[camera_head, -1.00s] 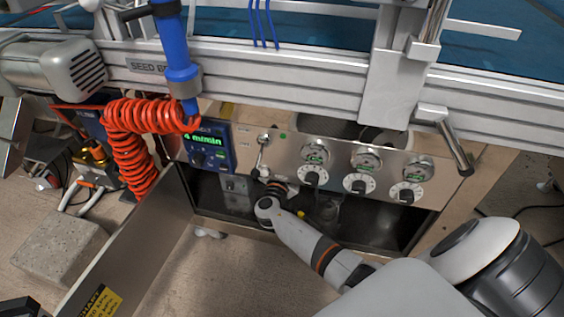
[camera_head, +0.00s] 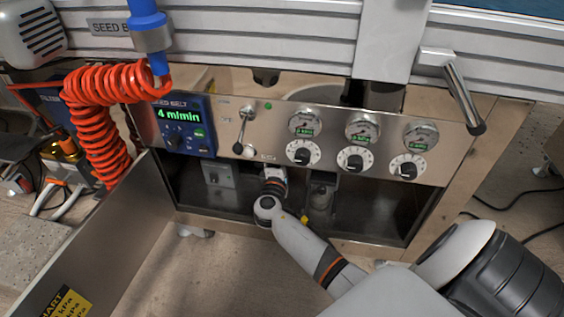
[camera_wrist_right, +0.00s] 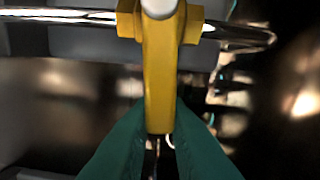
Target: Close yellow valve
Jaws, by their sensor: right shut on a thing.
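The yellow valve's lever (camera_wrist_right: 158,80) stands upright in the right wrist view, joined to a yellow body on a shiny metal pipe (camera_wrist_right: 235,36). The green fingers of my right gripper (camera_wrist_right: 158,112) are shut on the lever's lower part, one on each side. In the head view my right arm (camera_head: 300,245) reaches into the open compartment under the control panel, and its wrist hides the fingers and the lever. A small yellow piece (camera_head: 304,219) shows beside the wrist; I cannot tell whether it belongs to this valve. My left gripper is not in view.
The control panel (camera_head: 270,125) carries a lit speed display (camera_head: 179,116), a toggle lever (camera_head: 242,130), and gauges above dials. An open metal door (camera_head: 110,230) stands at the left. A red coiled hose (camera_head: 95,120) hangs at the left. A grey handle (camera_head: 463,95) juts out at the right.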

